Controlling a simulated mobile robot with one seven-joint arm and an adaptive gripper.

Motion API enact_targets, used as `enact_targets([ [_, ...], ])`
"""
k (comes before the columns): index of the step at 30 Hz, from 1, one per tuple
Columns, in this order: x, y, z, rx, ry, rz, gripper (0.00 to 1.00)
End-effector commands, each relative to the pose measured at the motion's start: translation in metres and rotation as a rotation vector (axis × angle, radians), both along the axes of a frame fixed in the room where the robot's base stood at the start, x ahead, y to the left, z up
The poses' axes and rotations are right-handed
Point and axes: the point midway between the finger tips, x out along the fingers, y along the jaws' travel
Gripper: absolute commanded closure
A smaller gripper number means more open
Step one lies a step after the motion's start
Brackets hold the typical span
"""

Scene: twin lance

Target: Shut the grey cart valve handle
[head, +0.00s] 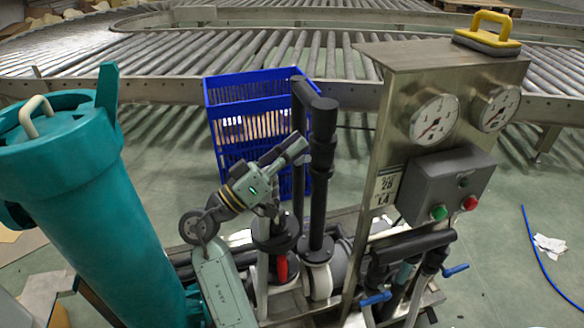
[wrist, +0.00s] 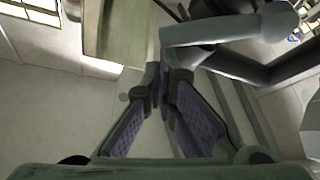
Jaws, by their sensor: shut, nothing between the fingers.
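A pale grey lever-like bar (wrist: 230,34) with a rounded end shows at the upper right of the wrist view. It looks like the grey valve handle; in the head view I cannot make it out surely among the pipes and my arm. My gripper (wrist: 166,88) is shut and empty. Its fingertips are close to the bar's left end in the wrist view; I cannot tell whether they touch. In the head view my arm reaches over the cart beside the black upright pipe (head: 322,180), and hides part of the valve area.
A red handle (head: 281,267) and blue handles (head: 375,298) (head: 456,270) sit low on the cart. A gauge panel (head: 384,150) stands to the right, a teal vessel (head: 85,200) to the left. A blue crate (head: 225,95) and roller conveyor (head: 240,50) are behind.

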Motion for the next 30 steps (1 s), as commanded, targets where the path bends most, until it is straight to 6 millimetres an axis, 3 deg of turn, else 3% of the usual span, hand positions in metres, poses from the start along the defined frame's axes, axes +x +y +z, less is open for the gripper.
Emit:
enact_targets([
  [1,-0.001,0.005,-0.024,0.015,-0.046,0.011,1.0],
  [8,-0.004,0.003,-0.022,0.032,-0.102,0.011,1.0],
  [22,-0.013,0.0,-0.038,0.096,-0.308,0.007,1.0],
  [30,-0.016,-0.001,-0.038,0.104,-0.333,0.008,1.0],
])
